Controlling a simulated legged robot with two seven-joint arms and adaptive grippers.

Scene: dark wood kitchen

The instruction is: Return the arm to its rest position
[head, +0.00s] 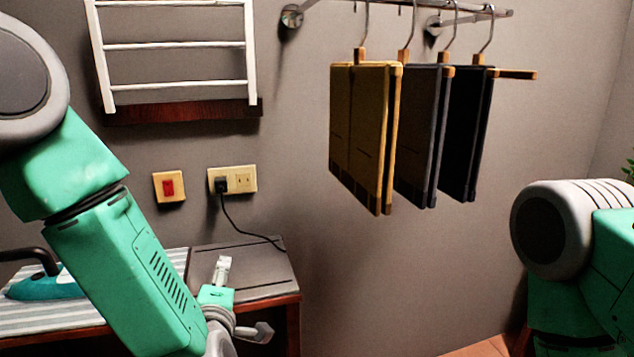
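My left arm (125,265) is green and grey and comes in from the left, slanting down to the lower middle. My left gripper (245,298) is in front of the small table, with its two light fingers spread apart and nothing seen between them. The arm hides part of the table and the ironing surface. My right arm (585,260) shows at the right edge as a grey joint and green links. Its gripper is out of view.
A black plug (221,185) sits in the wall socket (242,180), its cord reaching the table (245,262). A red switch (169,187) is beside it. A teal iron (45,285) rests on striped cloth (40,312). Folded garments (365,130) hang from a rail (400,5). A white rack (175,45) is above.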

